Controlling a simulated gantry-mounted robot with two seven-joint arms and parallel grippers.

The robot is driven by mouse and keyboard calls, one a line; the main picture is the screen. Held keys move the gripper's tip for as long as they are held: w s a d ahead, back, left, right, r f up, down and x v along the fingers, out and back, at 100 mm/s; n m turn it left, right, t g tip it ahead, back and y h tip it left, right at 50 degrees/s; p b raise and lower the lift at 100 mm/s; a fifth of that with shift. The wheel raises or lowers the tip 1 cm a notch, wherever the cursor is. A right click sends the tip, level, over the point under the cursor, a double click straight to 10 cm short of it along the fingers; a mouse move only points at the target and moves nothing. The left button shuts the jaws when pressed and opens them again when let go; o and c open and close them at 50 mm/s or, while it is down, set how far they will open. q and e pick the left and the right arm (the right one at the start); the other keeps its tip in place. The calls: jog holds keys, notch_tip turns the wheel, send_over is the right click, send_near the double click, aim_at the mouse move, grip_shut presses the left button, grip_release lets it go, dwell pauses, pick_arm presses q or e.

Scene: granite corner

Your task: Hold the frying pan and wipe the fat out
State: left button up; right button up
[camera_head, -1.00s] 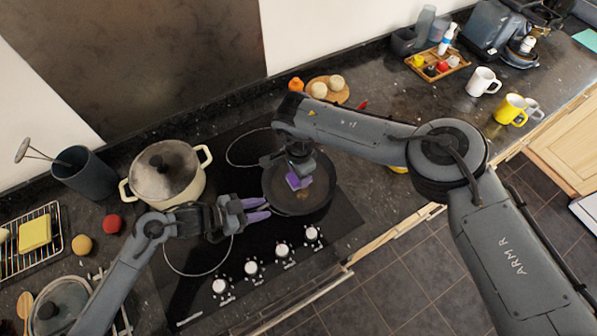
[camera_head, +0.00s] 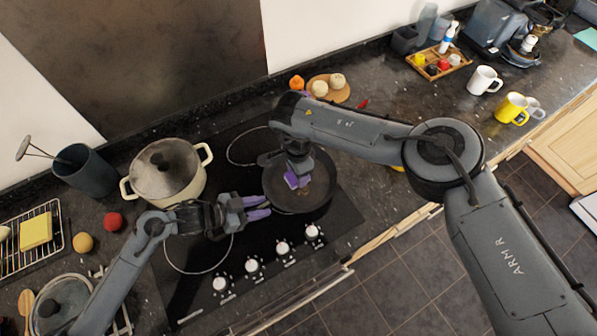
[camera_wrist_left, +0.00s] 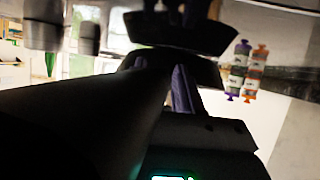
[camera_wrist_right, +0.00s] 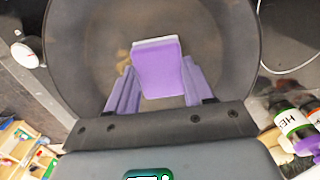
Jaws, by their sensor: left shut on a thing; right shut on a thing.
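The dark frying pan (camera_head: 321,187) sits at the right side of the black hob. My left gripper (camera_head: 261,207) is at the pan's left side, shut on its handle, which is mostly hidden between the purple fingers. In the left wrist view a large dark shape hides most of the grip. My right gripper (camera_head: 297,180) points down into the pan and is shut on a purple sponge (camera_wrist_right: 160,70) with a pale edge. The sponge is over the pan floor; contact is hard to tell. Faint brownish smears show on the pan floor in the right wrist view.
A lidded cream pot (camera_head: 168,177) stands on the hob left of the pan. Hob knobs (camera_head: 252,265) line the front edge. A round board (camera_head: 333,96) with pale round items lies behind the pan. Mugs (camera_head: 484,80) stand farther right on the counter.

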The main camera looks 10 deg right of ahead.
pick_arm(q)
jog(key=shift+f, duration=0.15)
pick_arm(e)
jog(key=shift+s+d, duration=1)
jog(key=shift+s, duration=0.2)
notch_tip(320, 180, up, 8)
jog(key=shift+a+f, duration=0.1)
pick_arm(q)
jog(key=o, duration=0.9)
jog(key=shift+s, duration=0.1)
